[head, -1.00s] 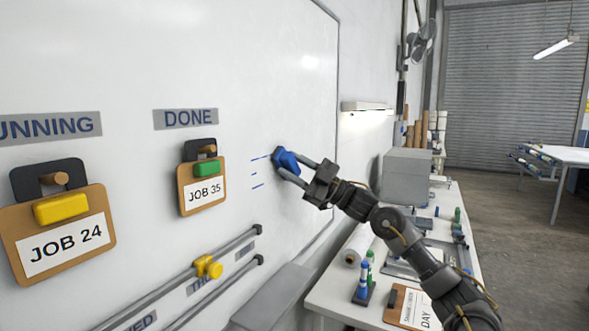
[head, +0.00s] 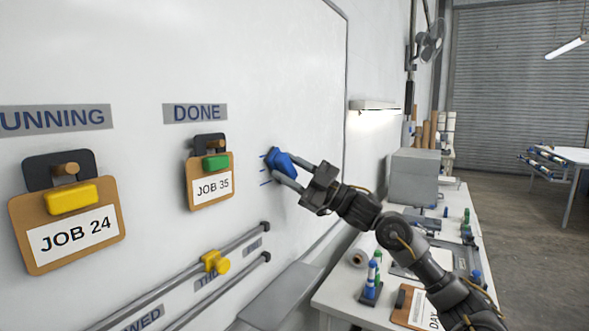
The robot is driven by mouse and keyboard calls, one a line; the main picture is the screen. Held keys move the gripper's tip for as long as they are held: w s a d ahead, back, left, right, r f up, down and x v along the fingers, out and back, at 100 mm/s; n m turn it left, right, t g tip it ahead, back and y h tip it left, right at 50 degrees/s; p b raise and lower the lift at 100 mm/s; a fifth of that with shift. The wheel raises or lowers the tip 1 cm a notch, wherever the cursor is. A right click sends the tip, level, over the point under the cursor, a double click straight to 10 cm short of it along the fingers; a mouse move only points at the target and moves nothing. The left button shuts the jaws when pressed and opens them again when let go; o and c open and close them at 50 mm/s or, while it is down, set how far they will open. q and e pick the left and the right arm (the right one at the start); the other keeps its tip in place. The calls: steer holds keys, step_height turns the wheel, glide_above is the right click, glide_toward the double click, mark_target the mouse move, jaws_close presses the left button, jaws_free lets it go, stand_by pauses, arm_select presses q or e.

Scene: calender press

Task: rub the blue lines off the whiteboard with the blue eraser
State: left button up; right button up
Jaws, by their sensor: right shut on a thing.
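The whiteboard (head: 120,60) fills the left and middle of the head view. Short blue lines (head: 264,183) show on it to the left of the blue eraser (head: 274,160), and the eraser covers part of that area. My right gripper (head: 284,168) is shut on the eraser and holds it at the board; it looks to be against the surface, though exact contact is hard to tell. My left gripper is not in view.
The JOB 35 clipboard (head: 212,187) hangs left of the lines, and the JOB 24 clipboard (head: 70,235) hangs farther left. Rails with a yellow slider (head: 214,262) run below. A bench (head: 335,292) with bottles and a grey box (head: 415,175) stands at right.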

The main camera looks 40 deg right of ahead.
steer(key=shift+s+a, duration=0.1)
steer(key=shift+a, duration=0.25)
steer(key=shift+s+a, duration=0.25)
steer(key=shift+a, duration=0.6)
steer(key=shift+s+a, duration=0.25)
steer(key=shift+a, duration=0.55)
